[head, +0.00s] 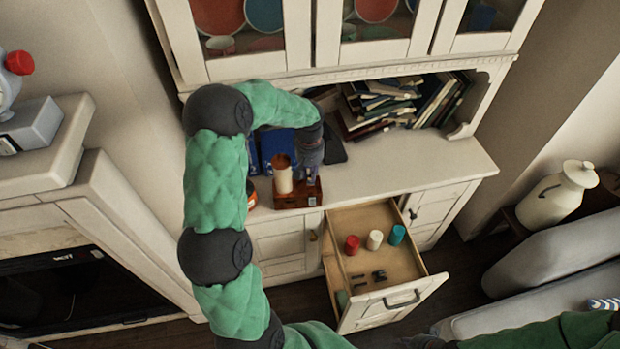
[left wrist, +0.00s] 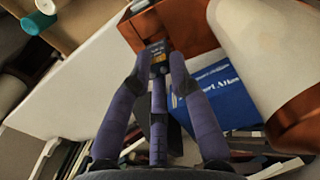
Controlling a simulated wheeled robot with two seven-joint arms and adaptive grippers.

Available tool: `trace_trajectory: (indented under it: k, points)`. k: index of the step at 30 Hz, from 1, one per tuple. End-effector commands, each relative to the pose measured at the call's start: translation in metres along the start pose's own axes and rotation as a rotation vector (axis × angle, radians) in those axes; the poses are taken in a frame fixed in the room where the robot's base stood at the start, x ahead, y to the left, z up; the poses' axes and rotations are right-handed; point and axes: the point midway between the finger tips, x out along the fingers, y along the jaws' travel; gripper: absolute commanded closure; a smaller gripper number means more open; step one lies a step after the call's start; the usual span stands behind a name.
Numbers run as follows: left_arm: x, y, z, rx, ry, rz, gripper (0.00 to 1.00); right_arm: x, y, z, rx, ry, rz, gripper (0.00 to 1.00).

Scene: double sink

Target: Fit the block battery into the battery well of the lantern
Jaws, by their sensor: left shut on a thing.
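The lantern (head: 283,179) stands on the cabinet top, with a pale cylinder on a reddish-brown base (head: 290,199). In the left wrist view, the pale cylinder (left wrist: 252,35) is at the upper right and the brown base (left wrist: 180,22) at top centre. My left gripper (head: 312,172) reaches down at the right side of the lantern. In the left wrist view, its fingers (left wrist: 160,68) are shut on the small dark block battery (left wrist: 158,53), which has an orange-yellow mark. The battery's far end is by the base; I cannot tell whether it is inside the well. My right gripper does not show.
An open drawer (head: 378,222) below holds red (head: 352,245), white (head: 375,240) and teal (head: 397,235) cylinders and small dark pieces. A blue book (left wrist: 215,97) stands behind the lantern. Books (head: 385,102) fill the shelf. The cabinet top (head: 420,160) is clear to the right.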

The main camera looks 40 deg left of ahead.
Motion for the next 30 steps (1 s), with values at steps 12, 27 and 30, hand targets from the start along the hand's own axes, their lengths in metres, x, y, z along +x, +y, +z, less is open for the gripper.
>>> trace_trajectory:
  k: [12, 27, 30]
  points:
    - [0.026, -0.001, 0.002, 0.001, -0.002, -0.001, 1.0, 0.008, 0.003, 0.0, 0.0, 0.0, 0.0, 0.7]
    - [0.029, 0.0, 0.002, 0.001, -0.002, -0.001, 0.56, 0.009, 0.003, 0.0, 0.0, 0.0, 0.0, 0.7]
    - [0.028, 0.0, 0.002, 0.001, -0.002, -0.001, 0.56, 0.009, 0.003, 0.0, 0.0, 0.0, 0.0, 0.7]
